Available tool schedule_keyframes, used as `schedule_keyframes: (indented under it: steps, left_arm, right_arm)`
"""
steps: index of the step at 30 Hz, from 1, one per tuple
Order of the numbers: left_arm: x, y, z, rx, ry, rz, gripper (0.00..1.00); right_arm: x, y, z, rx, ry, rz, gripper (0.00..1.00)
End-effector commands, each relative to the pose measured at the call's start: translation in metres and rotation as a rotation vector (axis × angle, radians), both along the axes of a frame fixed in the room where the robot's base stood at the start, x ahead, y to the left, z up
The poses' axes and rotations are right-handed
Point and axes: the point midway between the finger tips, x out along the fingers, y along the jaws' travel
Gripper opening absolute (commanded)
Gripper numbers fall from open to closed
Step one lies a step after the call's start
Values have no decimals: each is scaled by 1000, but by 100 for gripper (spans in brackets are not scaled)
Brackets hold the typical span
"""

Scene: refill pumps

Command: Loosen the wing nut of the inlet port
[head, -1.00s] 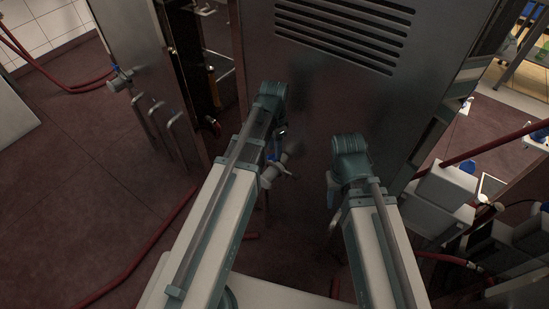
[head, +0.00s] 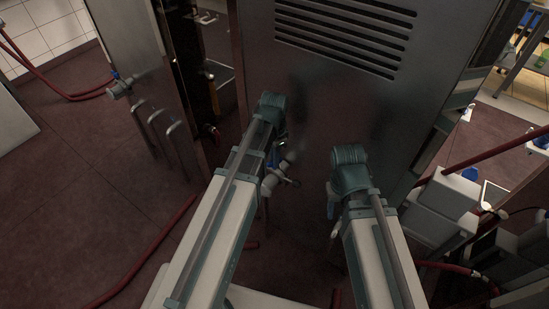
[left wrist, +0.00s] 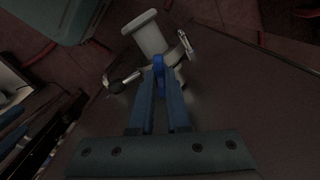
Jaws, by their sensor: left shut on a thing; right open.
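The inlet port is a pale, short pipe stub (head: 272,180) low on the metal cabinet's front. In the left wrist view the stub (left wrist: 148,35) has a metal clamp (left wrist: 184,45) around it. A bright blue piece (left wrist: 158,66), apparently the wing nut, sits at the clamp between my left fingertips. My left gripper (left wrist: 159,82) is shut on it. In the head view the left gripper (head: 279,152) is partly hidden behind its own arm. My right gripper (head: 331,205) is open and empty, to the right of the port and apart from it.
The metal cabinet (head: 330,110) with vent slots stands right in front. Another panel with bent handles (head: 160,120) is at the left. Red hoses (head: 150,258) lie on the dark floor. Pale boxes (head: 440,195) and a red pipe stand close on the right. The floor at left is mostly clear.

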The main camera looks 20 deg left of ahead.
Motion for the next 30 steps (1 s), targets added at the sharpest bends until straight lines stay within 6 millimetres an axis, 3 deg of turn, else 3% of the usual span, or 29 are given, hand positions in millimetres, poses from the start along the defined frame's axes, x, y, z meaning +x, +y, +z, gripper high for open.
schedule_keyframes:
  steps: [11,30]
  left_arm:
    - [0,0,0,0,0,103,0]
    - [0,0,0,2,4,686,0]
  right_arm:
    - [0,0,0,0,0,0,50]
    - [0,0,0,0,0,0,50]
